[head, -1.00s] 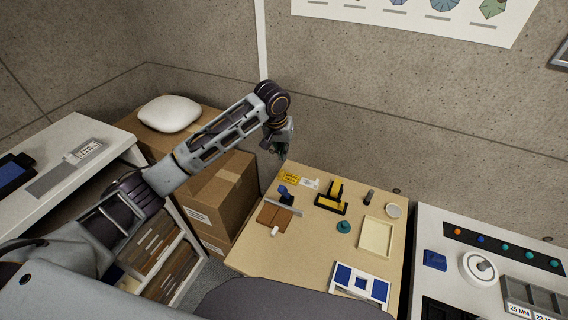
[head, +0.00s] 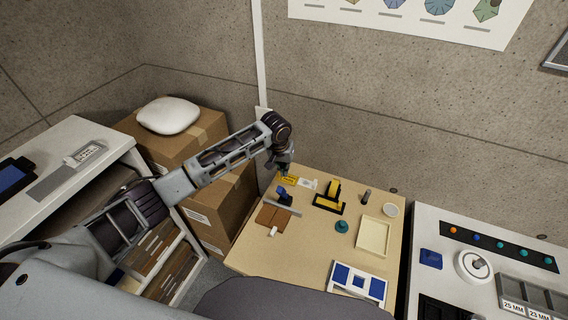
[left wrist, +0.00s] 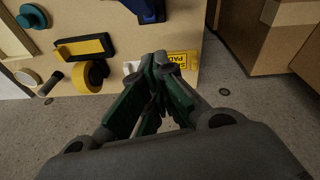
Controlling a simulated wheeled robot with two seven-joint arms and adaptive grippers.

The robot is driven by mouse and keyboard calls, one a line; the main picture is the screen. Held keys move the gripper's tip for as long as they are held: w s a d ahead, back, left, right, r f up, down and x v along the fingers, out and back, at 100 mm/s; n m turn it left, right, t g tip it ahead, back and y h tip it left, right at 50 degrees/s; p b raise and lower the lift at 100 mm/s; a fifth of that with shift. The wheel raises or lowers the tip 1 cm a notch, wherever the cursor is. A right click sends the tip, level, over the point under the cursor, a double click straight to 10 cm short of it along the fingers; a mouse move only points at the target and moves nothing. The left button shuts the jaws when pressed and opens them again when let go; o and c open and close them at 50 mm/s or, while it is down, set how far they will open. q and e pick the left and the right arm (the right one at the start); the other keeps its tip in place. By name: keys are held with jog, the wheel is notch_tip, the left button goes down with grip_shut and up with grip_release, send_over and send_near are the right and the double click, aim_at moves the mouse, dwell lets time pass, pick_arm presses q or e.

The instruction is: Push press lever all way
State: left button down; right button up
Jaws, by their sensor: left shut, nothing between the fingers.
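A black device with yellow parts (head: 330,197) stands on the tan table (head: 300,250); it also shows upper left in the left wrist view (left wrist: 84,48). A small blue piece (head: 284,193) stands by a grey bar left of it, partly cut off at the top of the left wrist view (left wrist: 150,10). I cannot tell for sure which part is the press lever. My left gripper (head: 284,172) is shut and empty, above the table's back left edge near the yellow label (head: 290,180). In the left wrist view its fingertips (left wrist: 156,60) overlap the label's left side. My right gripper is not in view.
A brown mat (head: 265,215), a teal knob (head: 341,226), a cream tray (head: 374,236) and a blue-and-white panel (head: 358,283) lie on the table. Cardboard boxes (head: 225,205) stand left of it. A white bench (head: 425,225) stands on the right.

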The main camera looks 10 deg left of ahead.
aim_at(283, 192)
pick_arm(q)
jog(key=shift+s+f+p, duration=0.25)
jog(key=shift+s, duration=0.35)
jog(key=shift+s+f+p, duration=0.2)
jog(key=shift+s+f, duration=0.1)
jog(key=shift+s, duration=0.3)
jog(key=shift+s+f+p, duration=0.25)
jog(key=shift+s, duration=0.35)
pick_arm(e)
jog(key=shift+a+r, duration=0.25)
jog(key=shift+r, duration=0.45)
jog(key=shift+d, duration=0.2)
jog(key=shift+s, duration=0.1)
